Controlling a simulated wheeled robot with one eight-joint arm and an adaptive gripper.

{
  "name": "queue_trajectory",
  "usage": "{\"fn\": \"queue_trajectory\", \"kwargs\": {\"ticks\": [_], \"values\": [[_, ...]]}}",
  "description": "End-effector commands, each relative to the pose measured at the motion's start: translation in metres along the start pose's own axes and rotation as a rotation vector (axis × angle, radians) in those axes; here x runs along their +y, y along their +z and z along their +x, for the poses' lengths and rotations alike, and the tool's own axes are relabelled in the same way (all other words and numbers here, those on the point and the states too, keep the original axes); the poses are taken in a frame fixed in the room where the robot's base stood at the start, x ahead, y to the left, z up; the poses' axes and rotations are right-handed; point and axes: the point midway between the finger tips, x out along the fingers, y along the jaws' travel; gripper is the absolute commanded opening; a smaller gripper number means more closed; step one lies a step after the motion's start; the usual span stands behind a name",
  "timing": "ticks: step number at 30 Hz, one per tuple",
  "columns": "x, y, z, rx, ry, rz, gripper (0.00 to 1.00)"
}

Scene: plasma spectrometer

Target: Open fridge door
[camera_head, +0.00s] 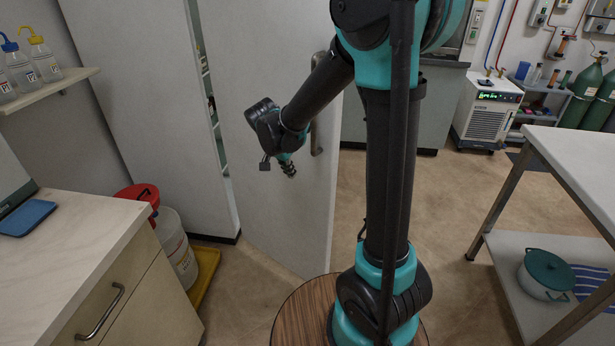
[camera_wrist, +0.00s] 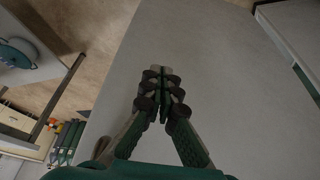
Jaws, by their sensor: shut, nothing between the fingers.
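The fridge door (camera_head: 265,60) is a tall pale grey panel standing ajar at an angle in the head view. A strip of the fridge interior (camera_head: 210,90) with shelves shows along the door's left edge. The door handle (camera_head: 317,135) is a vertical bar near the door's right edge, partly hidden by my arm. My gripper (camera_head: 290,170) is shut and empty, in front of the door face, left of and lower than the handle. In the wrist view my gripper (camera_wrist: 163,75) has its fingertips together over the grey door surface (camera_wrist: 230,70). I cannot tell whether it touches the door.
A wooden counter (camera_head: 60,230) stands at left, with a red-lidded bin (camera_head: 180,250) on a yellow tray beside the door. A white table (camera_head: 580,160) stands at right, a pot (camera_head: 545,275) on its lower shelf. Open floor (camera_head: 450,210) lies between.

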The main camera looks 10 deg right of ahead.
Motion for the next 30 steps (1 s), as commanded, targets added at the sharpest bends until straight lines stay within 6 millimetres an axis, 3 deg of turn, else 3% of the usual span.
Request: {"fn": "queue_trajectory", "kwargs": {"ticks": [19, 24, 30], "values": [[0.000, -0.001, 0.097, -0.001, -0.002, 0.006, 0.00], [0.000, -0.025, 0.105, -0.002, -0.001, 0.007, 0.00], [0.001, -0.036, 0.110, -0.002, -0.002, 0.005, 0.00]]}}
